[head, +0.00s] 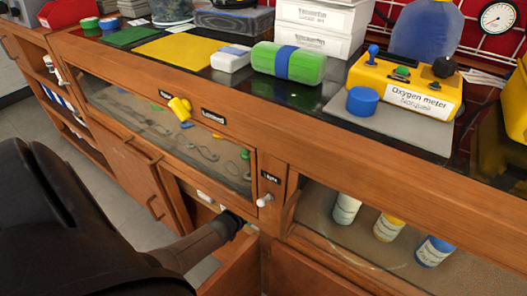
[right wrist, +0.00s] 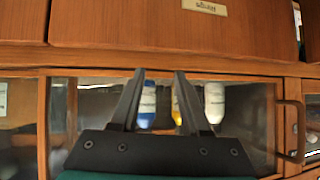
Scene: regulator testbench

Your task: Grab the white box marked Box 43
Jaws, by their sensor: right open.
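No marking reading Box 43 is legible. Two stacked white boxes (head: 318,30) with small printed labels stand at the back of the bench in the head view. A smaller white box (head: 231,58) with a blue band lies beside a green cylinder. My left gripper (head: 238,222) is low at the open compartment under the left glass case; its fingers are too hidden to judge. A pale item (head: 205,198) shows inside this compartment, partly hidden. My right gripper (right wrist: 160,74) is open and empty in the right wrist view, in front of the glass case with bottles.
The bench carries a yellow mat (head: 185,51), the banded green cylinder (head: 288,63) and a yellow oxygen meter (head: 404,85). Several bottles, including a yellow-labelled one (head: 389,228), stand behind the right glass.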

